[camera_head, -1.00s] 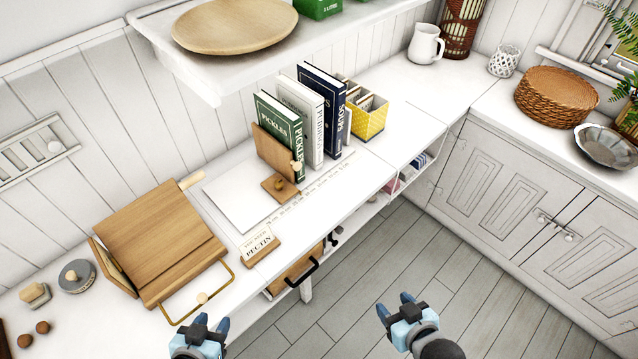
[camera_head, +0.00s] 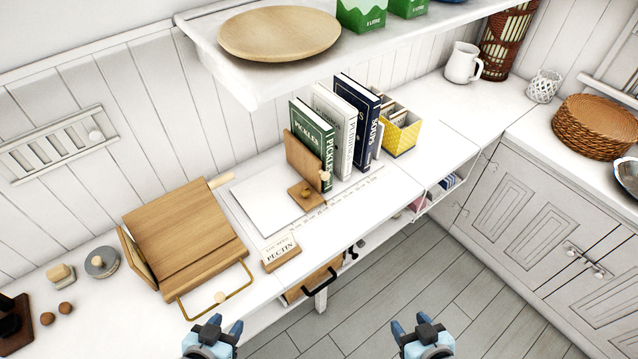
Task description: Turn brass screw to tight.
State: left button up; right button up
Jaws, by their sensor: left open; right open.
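A small brass-coloured screw or knob (camera_head: 306,192) sits on the flat base of a wooden bookend (camera_head: 303,158) on the white counter. It is too small to tell how tight it is. A pale round knob (camera_head: 325,176) shows at the bookend's upright edge, beside the books. My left gripper (camera_head: 226,325) is open and empty at the bottom of the view, in front of the counter. My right gripper (camera_head: 413,328) is open and empty over the grey floor. Both are well apart from the bookend.
Several books (camera_head: 345,130) and a yellow file box (camera_head: 401,137) stand right of the bookend. A wooden book stand (camera_head: 190,235) with a brass rail is to the left. A small sign block (camera_head: 281,250) stands at the counter's front. A shelf with a wooden plate (camera_head: 280,33) hangs above.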

aim_at(305, 191)
jog(key=i+u, duration=0.15)
jog(key=u, duration=0.2)
jog(key=i+u, duration=0.1)
jog(key=u, duration=0.25)
jog(key=i+u, duration=0.15)
jog(key=u, duration=0.25)
